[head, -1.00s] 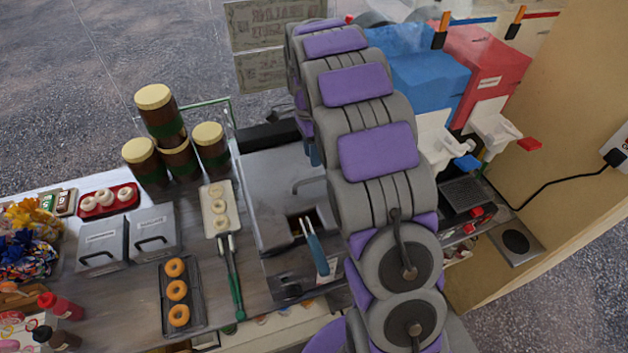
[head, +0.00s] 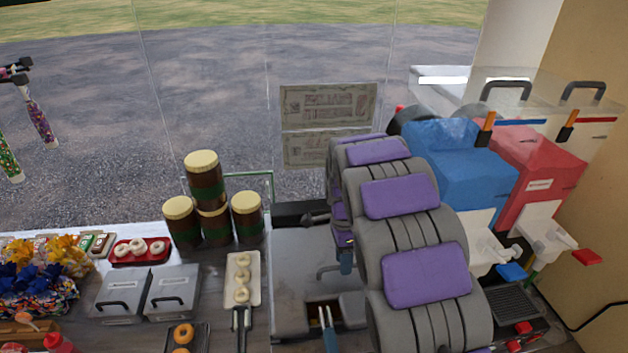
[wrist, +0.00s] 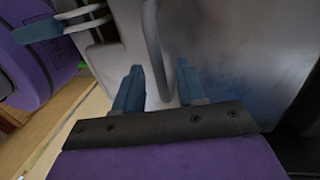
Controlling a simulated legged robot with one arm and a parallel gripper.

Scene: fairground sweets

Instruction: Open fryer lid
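The fryer (head: 290,255) is a grey metal box on the counter, partly hidden behind my arm. Its lid lies flat and closed, with a thin bent metal handle (head: 322,272) that also shows in the wrist view (wrist: 153,50). A blue-gripped basket handle (head: 329,338) sticks out of the opening at the front; its blue grip is at the upper left of the wrist view (wrist: 38,29). My gripper (wrist: 158,78) is open, with the lid handle between its two blue fingers in the picture; I cannot tell whether they touch it. In the head view a blue finger (head: 346,258) shows beside the handle.
Left of the fryer are a donut tray (head: 256,290), stacked brown jars (head: 205,192) and two lidded metal containers (head: 172,292). Blue (head: 450,170) and red (head: 535,170) slush machines stand close on the right. A sign (head: 328,106) hangs behind.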

